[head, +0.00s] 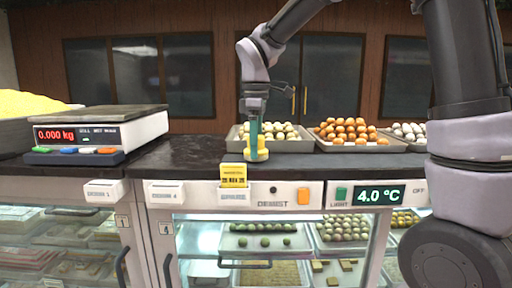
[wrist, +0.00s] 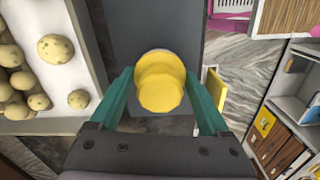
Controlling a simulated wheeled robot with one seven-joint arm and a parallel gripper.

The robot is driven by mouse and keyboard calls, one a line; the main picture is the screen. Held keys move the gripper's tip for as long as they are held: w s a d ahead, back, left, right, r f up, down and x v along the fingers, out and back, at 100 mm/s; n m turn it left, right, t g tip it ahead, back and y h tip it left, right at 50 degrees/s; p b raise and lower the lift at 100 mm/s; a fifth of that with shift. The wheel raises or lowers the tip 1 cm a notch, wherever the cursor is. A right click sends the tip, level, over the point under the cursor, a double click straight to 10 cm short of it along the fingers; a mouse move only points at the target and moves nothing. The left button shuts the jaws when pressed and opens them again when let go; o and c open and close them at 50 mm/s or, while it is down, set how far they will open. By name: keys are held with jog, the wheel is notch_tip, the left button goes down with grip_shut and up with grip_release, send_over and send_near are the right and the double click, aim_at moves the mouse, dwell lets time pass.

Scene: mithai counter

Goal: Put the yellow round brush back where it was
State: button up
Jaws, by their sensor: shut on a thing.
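The yellow round brush (head: 257,155) is at the front part of the dark counter top, before the tray of pale sweets. My gripper (head: 255,140) points down from above with its green fingers around it. In the wrist view the brush (wrist: 160,80) sits between the two fingertips (wrist: 158,92), its round yellow top facing the camera. My gripper is shut on it. Its underside is hidden, and I cannot tell whether it touches the counter.
Trays of pale sweets (head: 284,145), orange sweets (head: 352,146) and whitish sweets stand behind and right. A scale (head: 98,132) stands left. A yellow card (head: 233,176) is at the front edge. Dark counter (head: 185,158) between scale and brush is clear.

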jog(key=shift+f, duration=0.3)
jog(key=shift+f, duration=0.15)
jog(key=o, duration=1.2)
jog(key=shift+c, duration=0.2)
notch_tip(320, 180, up, 12)
jog(key=shift+d+r, duration=0.1)
jog(key=shift+r, duration=0.1)
jog(key=s+d+f+m+t+y, duration=0.1)
jog(key=s+d+f+m+t, duration=0.1)
jog(key=s+d+m, duration=0.4)
jog(key=s+d+f+m+t+y, duration=0.1)
jog(key=s+d+m+t, duration=0.4)
jog(key=d+m, duration=0.9)
jog(key=s+d, duration=0.1)
jog(key=d, duration=0.1)
jog(key=shift+d+f, duration=0.3)
jog(key=shift+f, duration=0.05)
